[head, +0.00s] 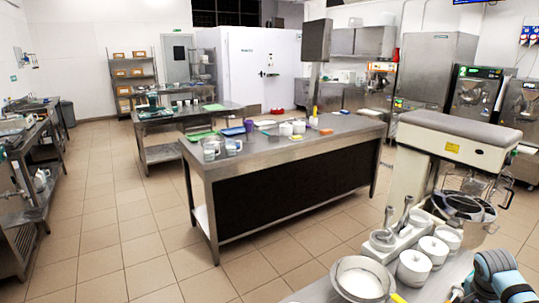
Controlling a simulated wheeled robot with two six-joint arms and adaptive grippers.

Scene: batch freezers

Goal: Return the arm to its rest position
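Part of my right arm (500,277), grey with light blue caps, shows in the bottom right corner of the head view, over the near steel worktop. Its gripper is not visible in the picture. My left arm and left gripper are not in view. No held object shows. A small dark and yellow item beside the arm is cut off by the bottom edge, and I cannot tell what it is.
A steel island table (300,150) stands beyond, bearing cups and trays. Tiled floor (150,250) is free at left.

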